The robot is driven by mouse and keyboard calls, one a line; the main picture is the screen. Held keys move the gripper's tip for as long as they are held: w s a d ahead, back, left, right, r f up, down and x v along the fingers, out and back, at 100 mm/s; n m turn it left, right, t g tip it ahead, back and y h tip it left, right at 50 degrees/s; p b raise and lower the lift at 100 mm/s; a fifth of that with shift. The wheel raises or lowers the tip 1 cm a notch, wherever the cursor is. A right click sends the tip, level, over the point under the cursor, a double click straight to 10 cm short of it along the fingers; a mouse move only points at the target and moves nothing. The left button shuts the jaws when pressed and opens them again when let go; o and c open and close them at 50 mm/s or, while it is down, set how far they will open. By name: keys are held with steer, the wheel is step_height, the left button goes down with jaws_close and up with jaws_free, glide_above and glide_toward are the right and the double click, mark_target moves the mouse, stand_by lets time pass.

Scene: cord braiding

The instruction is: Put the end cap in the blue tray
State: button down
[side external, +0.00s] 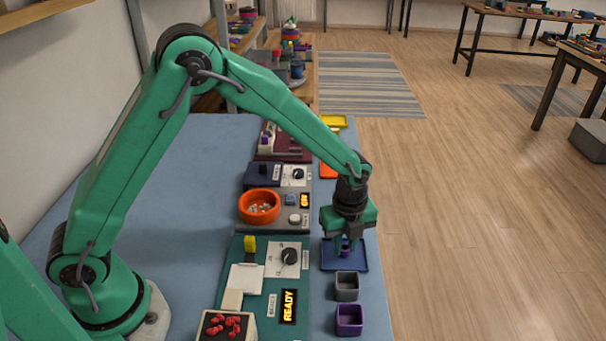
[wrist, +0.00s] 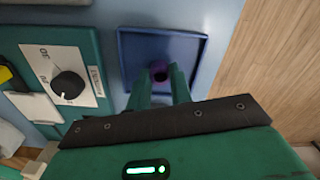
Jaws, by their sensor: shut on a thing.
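The end cap (wrist: 159,70) is a small purple piece with a dark hole in its top. My gripper (wrist: 160,85) is shut on it, with one green finger on each side. The blue tray (wrist: 196,58) is a shallow square tray, and the cap is held over its middle in the wrist view. I cannot tell whether the cap touches the tray floor.
A grey bin (side external: 347,287) and a purple bin (side external: 349,320) stand in front of the tray. A green panel with a dial (side external: 290,256) and a READY display (side external: 288,306) lies to its left. An orange bowl (side external: 259,207) sits farther back. The table's right edge is close to the tray.

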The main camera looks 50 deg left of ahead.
steer(key=shift+f, duration=0.2)
steer(key=c, duration=1.2)
jaws_free()
steer(key=shift+o, duration=0.2)
steer(key=shift+r, duration=0.15)
steer(key=shift+r, duration=1.35)
steer(key=shift+r, duration=0.1)
step_height(320, 180, up, 8)
